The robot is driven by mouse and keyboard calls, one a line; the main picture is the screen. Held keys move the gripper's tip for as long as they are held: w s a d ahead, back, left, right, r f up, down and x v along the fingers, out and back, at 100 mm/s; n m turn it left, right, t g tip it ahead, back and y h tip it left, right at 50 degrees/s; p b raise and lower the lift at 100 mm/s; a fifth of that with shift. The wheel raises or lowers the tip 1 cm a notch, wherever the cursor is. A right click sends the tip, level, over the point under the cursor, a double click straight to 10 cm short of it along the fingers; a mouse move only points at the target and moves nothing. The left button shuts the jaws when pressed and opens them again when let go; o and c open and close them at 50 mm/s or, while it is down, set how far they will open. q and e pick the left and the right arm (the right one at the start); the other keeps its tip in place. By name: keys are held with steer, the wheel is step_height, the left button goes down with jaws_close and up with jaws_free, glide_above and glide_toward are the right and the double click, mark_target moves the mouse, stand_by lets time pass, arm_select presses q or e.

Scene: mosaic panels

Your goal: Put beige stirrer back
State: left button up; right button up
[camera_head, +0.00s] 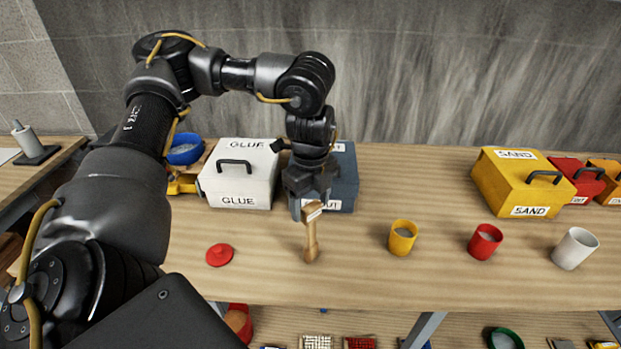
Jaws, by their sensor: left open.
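The beige stirrer (311,236) is upright near the middle of the table, with a pale label at its top and a wider lower end. My left gripper (308,207) points down at the stirrer's top end. Its jaws are open, and the stirrer's top shows at or just in front of the fingertips. I cannot tell whether they touch it. My right gripper is not in view.
Behind the gripper stand a white GLUE box (238,185) and a partly hidden blue-grey box (344,178). A red lid (219,254) lies left. Yellow (402,238), red (485,242) and white (574,249) cups stand right. A yellow SAND box (515,180) is behind them.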

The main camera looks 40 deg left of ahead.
arm_select(q)
step_height(320, 180, up, 11)
steer(key=shift+b, duration=0.3)
steer(key=shift+s+f, duration=0.1)
steer(key=shift+f, duration=0.05)
stand_by(0.5)
